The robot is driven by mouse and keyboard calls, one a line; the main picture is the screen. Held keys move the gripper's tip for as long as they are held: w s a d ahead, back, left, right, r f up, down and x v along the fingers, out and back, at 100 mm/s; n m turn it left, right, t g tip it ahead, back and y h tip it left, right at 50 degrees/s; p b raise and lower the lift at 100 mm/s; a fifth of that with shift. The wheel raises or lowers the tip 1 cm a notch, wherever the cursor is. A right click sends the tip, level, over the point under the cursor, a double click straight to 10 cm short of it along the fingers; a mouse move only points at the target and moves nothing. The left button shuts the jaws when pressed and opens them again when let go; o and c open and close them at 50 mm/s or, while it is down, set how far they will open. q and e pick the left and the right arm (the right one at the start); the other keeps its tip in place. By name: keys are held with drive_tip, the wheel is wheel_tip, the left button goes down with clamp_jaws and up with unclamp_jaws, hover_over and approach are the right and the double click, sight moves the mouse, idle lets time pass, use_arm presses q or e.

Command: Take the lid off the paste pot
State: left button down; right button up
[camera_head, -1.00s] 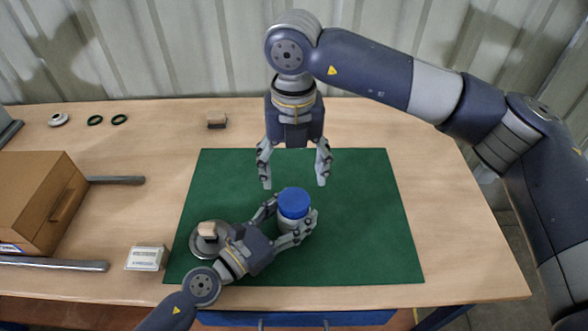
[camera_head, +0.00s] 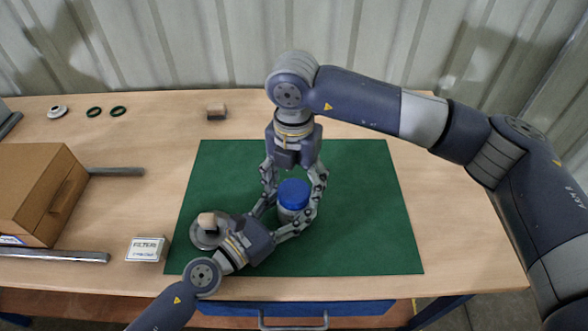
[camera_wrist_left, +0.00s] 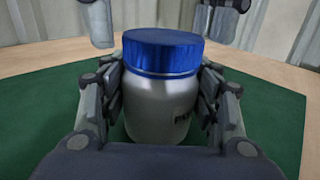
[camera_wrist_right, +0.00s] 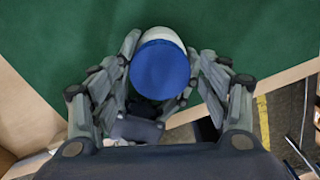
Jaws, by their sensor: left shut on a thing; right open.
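The paste pot (camera_wrist_left: 157,107) is a grey-white jar standing upright on the green mat. Its blue lid (camera_head: 293,193) is on top, and the lid also shows in the left wrist view (camera_wrist_left: 163,52) and the right wrist view (camera_wrist_right: 160,70). My left gripper (camera_head: 291,222) is shut on the pot's body, one finger on each side, below the lid. My right gripper (camera_head: 294,192) points down from above, open, with its fingers on either side of the lid. In the right wrist view the lid sits between the fingers, with gaps visible.
A small labelled box (camera_head: 147,249) lies left of the green mat (camera_head: 370,220). A brown cardboard box (camera_head: 35,190) and metal bars are further left. The mat's right part is clear.

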drive_tip(key=shift+f, duration=0.5)
drive_tip(key=shift+c, duration=0.2)
